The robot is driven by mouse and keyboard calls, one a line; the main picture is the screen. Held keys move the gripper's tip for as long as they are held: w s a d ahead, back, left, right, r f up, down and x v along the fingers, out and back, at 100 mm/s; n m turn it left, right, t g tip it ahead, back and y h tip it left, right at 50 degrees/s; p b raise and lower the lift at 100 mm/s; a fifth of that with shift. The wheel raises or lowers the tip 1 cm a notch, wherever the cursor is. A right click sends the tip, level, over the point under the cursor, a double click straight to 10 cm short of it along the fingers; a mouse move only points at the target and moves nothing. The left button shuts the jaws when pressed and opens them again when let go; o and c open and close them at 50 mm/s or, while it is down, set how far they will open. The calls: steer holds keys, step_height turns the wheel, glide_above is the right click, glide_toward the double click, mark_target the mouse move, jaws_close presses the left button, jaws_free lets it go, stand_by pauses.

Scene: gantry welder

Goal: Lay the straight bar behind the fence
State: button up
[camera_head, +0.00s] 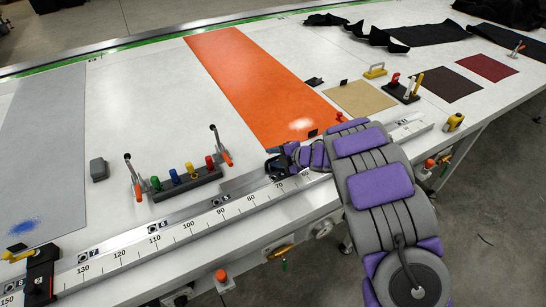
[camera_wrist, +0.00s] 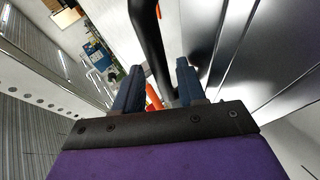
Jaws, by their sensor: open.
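A long pale rail with a printed number scale (camera_head: 166,237), which looks like the fence, runs along the table's front edge. A grey metal strip (camera_head: 237,187) runs along its back side; I cannot tell whether this is the straight bar or part of the rail. My gripper (camera_head: 272,163) is above the rail near the orange sheet's front end. In the wrist view my gripper (camera_wrist: 160,68) shows two blue fingers apart. A dark rod-like piece (camera_wrist: 150,45) reaches down between them; I cannot tell whether they touch it.
Two toggle clamps with orange handles (camera_head: 226,158) flank a dark rack of coloured knobs (camera_head: 187,183). A grey block (camera_head: 98,169) stands left of them. An orange sheet (camera_head: 250,85) lies across the table. A black stop (camera_head: 40,272) sits at the rail's left end.

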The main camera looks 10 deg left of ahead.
steer(key=p+v, duration=0.2)
steer(key=v, duration=0.9)
steer(key=shift+s+d+r+p, duration=0.15)
steer(key=shift+d+r+p, duration=0.1)
steer(key=shift+p, duration=0.1)
steer(key=shift+w+r, duration=0.2)
steer(key=shift+w, duration=0.05)
steer(key=w+d+r+m+t+h, duration=0.2)
steer(key=d+r+m+t+h, duration=0.15)
steer(key=d+r, duration=0.2)
steer(key=w+d+r+m+t+h, duration=0.25)
steer(key=d+r+m+h, duration=0.2)
steer(key=d, duration=0.25)
steer(key=s+d+r+m+g+h, duration=0.3)
steer(key=s+d+r+m+h, duration=0.4)
steer(key=s+d+m, duration=0.4)
steer(key=s+a+f+m+g+y, duration=0.1)
steer(key=s+a+m+g, duration=0.1)
steer(key=s, duration=1)
steer(key=s+a+f+m+g+y, duration=0.2)
steer(key=s+a+g, duration=0.3)
steer(key=s, duration=0.8)
steer(key=s+a+f+m+g+y, duration=0.1)
steer(key=s+a+m+g, duration=0.2)
steer(key=s, duration=1)
steer(key=a+m, duration=0.1)
steer(key=a, duration=0.1)
steer(key=shift+a+f+g+y, duration=0.35)
steer(key=shift+g+y, duration=0.05)
